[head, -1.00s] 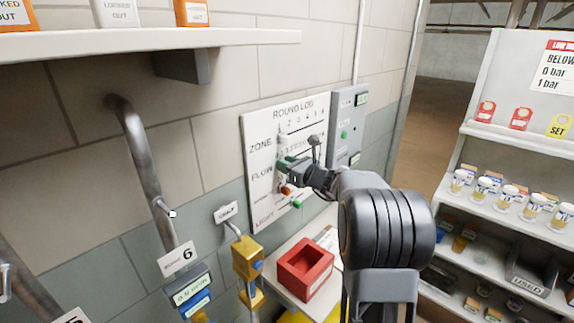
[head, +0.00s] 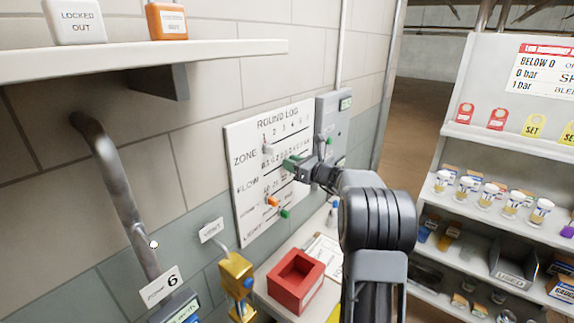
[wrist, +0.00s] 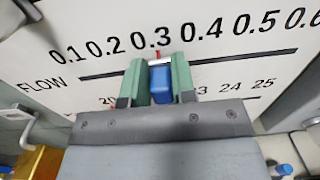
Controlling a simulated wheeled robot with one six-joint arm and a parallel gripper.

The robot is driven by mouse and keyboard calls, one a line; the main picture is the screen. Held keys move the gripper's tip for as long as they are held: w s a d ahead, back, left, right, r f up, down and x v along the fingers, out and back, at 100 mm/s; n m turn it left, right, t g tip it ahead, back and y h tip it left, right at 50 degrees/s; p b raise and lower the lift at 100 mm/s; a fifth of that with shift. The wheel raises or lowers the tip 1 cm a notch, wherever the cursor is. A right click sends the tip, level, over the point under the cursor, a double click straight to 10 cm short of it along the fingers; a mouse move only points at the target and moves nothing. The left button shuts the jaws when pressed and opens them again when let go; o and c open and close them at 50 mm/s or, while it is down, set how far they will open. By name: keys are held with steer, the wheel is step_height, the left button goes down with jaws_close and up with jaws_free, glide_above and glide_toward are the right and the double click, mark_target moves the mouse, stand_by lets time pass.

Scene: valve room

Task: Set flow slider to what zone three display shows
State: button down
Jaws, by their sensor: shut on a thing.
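The white round log board (head: 240,217) hangs on the wall and carries the flow scale. In the wrist view my gripper (wrist: 158,80) is shut on the blue flow slider knob (wrist: 161,84), with a green finger on each side. A red pointer (wrist: 158,54) above the knob stands at about the 0.3 mark. In the head view my gripper (head: 292,164) is at the board's flow row and hides the knob. No display readable as zone three is in view.
A white knob (head: 267,149) sits on the zone row above. A grey wall box (head: 332,108) is close on the right. A red box (head: 296,280) lies below. A plate marked 6 (head: 163,287) is at left.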

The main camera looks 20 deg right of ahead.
steer(key=c, duration=1)
jaws_free()
steer(key=shift+s+a, duration=0.1)
steer(key=shift+a, duration=0.1)
steer(key=b+v, duration=0.3)
steer(key=v, duration=1)
steer(key=shift+s+d, duration=0.25)
steer(key=shift+s, duration=0.05)
